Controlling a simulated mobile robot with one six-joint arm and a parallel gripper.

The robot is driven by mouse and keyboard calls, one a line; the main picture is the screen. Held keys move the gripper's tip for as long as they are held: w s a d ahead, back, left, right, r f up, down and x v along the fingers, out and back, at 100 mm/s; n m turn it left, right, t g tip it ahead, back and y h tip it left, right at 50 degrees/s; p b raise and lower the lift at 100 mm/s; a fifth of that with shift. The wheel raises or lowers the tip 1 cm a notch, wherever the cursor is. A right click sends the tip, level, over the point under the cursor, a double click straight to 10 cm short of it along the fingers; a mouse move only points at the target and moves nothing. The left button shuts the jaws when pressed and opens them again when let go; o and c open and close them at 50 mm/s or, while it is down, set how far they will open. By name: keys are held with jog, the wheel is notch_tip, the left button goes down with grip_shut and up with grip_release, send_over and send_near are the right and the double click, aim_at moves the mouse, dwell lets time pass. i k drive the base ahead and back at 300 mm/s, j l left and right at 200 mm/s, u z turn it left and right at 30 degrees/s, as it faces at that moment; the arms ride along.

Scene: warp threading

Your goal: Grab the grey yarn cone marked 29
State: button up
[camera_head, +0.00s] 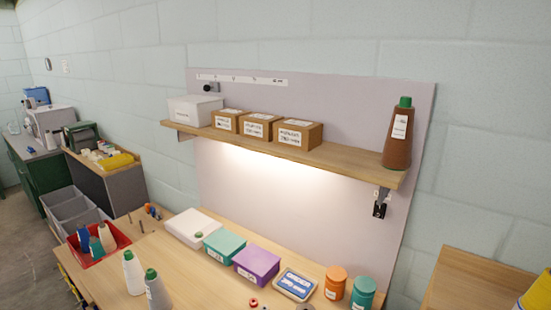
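A grey yarn cone (158,293) with a green tip stands on the wooden workbench (205,285) at the bottom of the view. Its lower part is cut off by the frame edge. It bears a label, but I cannot read a number on it. A paler, whitish cone (133,274) with a green tip stands just behind it to the left. The two look very close together, and I cannot tell whether they touch. My gripper is not in view.
A shelf (345,160) above the bench holds cartons (258,127), a white bin (193,111) and a brown cone (397,138). A red tray (120,237) with cones is left. A purple box (257,265) and jars (335,283) stand right of the grey cone.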

aim_at(158, 298)
jog(key=u, duration=1.35)
jog(key=j, duration=0.3)
jog(key=i+j+z, duration=0.15)
jog(key=j, duration=0.2)
jog(key=i+j+z, duration=0.3)
jog(key=j, duration=0.45)
jog(key=i+j+z, duration=0.15)
jog(key=j, duration=0.25)
jog(key=i+j+z, duration=0.15)
jog(key=j, duration=0.3)
jog(key=i+j+z, duration=0.2)
jog(key=j, duration=0.25)
jog(key=i+j+z, duration=0.15)
jog(key=i+z, duration=0.25)
jog(key=i, duration=0.4)
